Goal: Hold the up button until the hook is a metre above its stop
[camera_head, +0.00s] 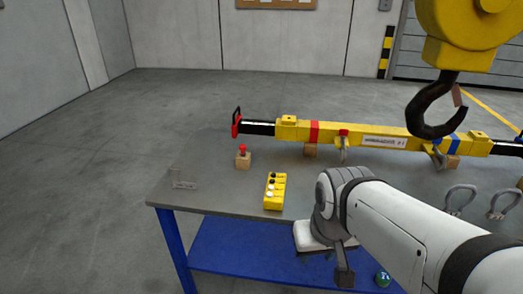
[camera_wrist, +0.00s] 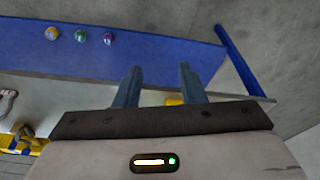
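A yellow control box (camera_head: 275,191) lies on the grey table near its left front part, with dark and pale buttons on top. I cannot read which is the up button. A dark hook (camera_head: 437,108) hangs from a yellow hoist block (camera_head: 466,35) at the upper right, in front of the yellow beam in the picture. The hook's stop cannot be made out. My gripper (camera_wrist: 158,68) is open and empty in the wrist view, its two fingers apart. In the head view my wrist is right of the control box, near the table's front edge, not touching the box.
A yellow lifting beam (camera_head: 374,136) lies along the back of the table on wooden blocks. A red knob on a wooden block (camera_head: 243,158) stands left. Shackles (camera_head: 460,197) lie at the right.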

